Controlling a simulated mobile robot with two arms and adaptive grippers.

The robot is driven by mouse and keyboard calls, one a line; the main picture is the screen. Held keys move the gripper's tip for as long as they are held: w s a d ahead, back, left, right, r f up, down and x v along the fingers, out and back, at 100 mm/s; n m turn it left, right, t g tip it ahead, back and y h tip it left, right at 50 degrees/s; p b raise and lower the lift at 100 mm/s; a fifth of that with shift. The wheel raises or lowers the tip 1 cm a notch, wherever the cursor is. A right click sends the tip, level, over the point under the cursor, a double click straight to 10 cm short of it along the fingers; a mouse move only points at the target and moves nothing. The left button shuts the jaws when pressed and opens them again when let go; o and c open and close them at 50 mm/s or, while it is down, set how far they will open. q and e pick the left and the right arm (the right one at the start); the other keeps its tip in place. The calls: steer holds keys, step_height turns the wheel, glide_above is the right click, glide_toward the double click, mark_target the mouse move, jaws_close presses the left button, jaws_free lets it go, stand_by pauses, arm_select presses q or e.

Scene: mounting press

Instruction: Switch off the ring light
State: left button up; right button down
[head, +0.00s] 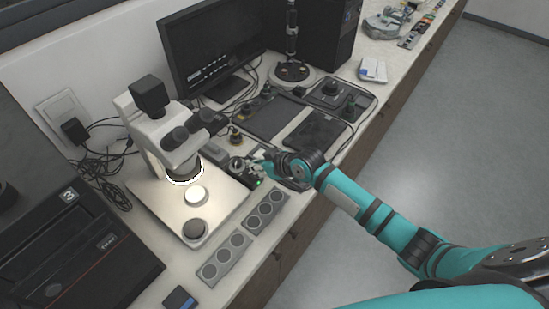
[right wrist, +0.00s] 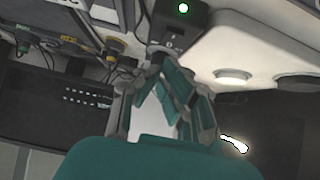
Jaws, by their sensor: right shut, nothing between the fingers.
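The ring light (head: 184,178) glows white under the head of the grey-white microscope (head: 165,130). A bright curved strip, likely the ring light (right wrist: 233,145), shows at the lower right in the right wrist view. A small dark control box (head: 256,184) with a lit green lamp stands just right of the microscope base; this box (right wrist: 180,28) also shows at the top of the wrist view. My right gripper (head: 254,163) is shut and empty, with its fingertips (right wrist: 168,62) close to the box. Whether they touch it I cannot tell. My left gripper is out of view.
The microscope's wide base (head: 150,195) has a bright round plate (head: 196,196). Two grey trays with round wells (head: 224,257) lie in front. A monitor (head: 212,45), dark pads (head: 315,135) and several small tools crowd the bench behind and right. Black cables lie along the wall.

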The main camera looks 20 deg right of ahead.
arm_select(q)
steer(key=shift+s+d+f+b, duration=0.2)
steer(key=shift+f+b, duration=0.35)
steer(key=shift+b, duration=0.7)
arm_select(e)
steer(key=v, duration=1.1)
steer(key=shift+w+r, duration=0.2)
steer(key=shift+r, duration=0.25)
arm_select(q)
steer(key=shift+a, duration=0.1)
arm_select(e)
steer(key=shift+w+a, duration=0.1)
steer(key=shift+a, duration=0.1)
arm_select(q)
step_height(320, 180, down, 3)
steer(key=b, duration=0.2)
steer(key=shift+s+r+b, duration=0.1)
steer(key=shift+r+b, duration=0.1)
steer(key=shift+b, duration=0.1)
arm_select(e)
steer(key=shift+w+r, duration=0.3)
steer(key=shift+w, duration=0.3)
